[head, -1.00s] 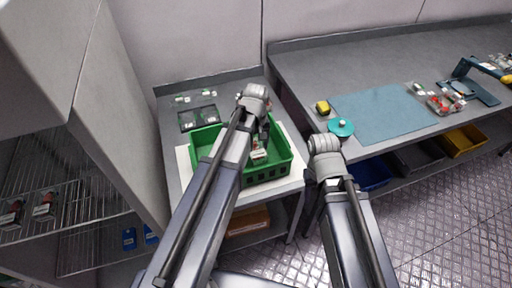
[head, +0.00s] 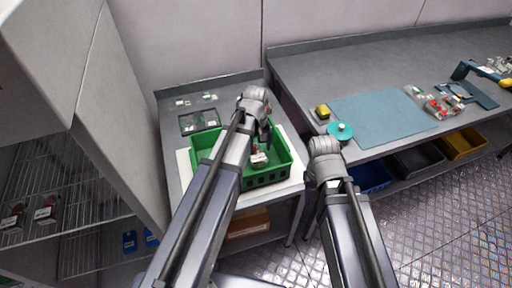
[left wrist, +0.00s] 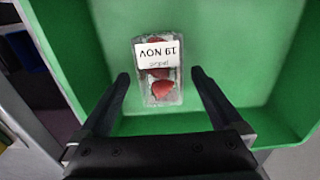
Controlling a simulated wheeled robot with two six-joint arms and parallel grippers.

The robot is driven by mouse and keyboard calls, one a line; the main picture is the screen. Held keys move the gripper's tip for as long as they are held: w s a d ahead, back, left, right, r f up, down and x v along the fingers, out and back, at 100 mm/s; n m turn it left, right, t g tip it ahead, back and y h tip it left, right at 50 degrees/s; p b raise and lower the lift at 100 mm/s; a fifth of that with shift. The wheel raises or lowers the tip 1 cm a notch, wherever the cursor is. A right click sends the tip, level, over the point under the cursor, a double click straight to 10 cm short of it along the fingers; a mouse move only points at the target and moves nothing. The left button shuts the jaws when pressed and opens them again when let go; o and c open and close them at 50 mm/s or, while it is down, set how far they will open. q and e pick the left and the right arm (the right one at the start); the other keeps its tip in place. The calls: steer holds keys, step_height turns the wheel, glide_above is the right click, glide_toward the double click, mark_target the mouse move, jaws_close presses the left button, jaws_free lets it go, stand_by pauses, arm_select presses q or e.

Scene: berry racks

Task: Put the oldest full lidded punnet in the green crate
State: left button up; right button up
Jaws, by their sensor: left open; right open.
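The green crate (head: 268,176) stands on the small table. A clear punnet (head: 259,158) with red berries and a white label lies inside it. In the left wrist view the punnet (left wrist: 159,88) rests on the green floor of the crate (left wrist: 225,55), and its label reads 19 NOV upside down. My left gripper (head: 264,146) reaches down into the crate. In the left wrist view the open fingers (left wrist: 160,80) stand on either side of the punnet with gaps. My right gripper (head: 325,170) is left of the blue mat's front corner; its fingers are hidden by the arm.
A wire rack at left holds punnets (head: 45,212). A dark tray (head: 200,120) and small labelled items stand behind the crate. The bench at right has a blue mat (head: 385,115), a teal round lid (head: 340,131), a yellow item (head: 323,111) and punnets (head: 440,106). Bins sit below.

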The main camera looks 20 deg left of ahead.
mark_target(256, 152)
arm_select(q)
step_height(256, 152, up, 11)
steer(key=p, duration=1.1)
steer(key=s+d+m+y, duration=0.1)
steer(key=s+d+m, duration=0.9)
steer(key=s, duration=0.4)
steer(key=shift+s+d+m+b, duration=0.15)
steer(key=shift+d+m+b, duration=0.1)
steer(key=shift+m+b, duration=0.05)
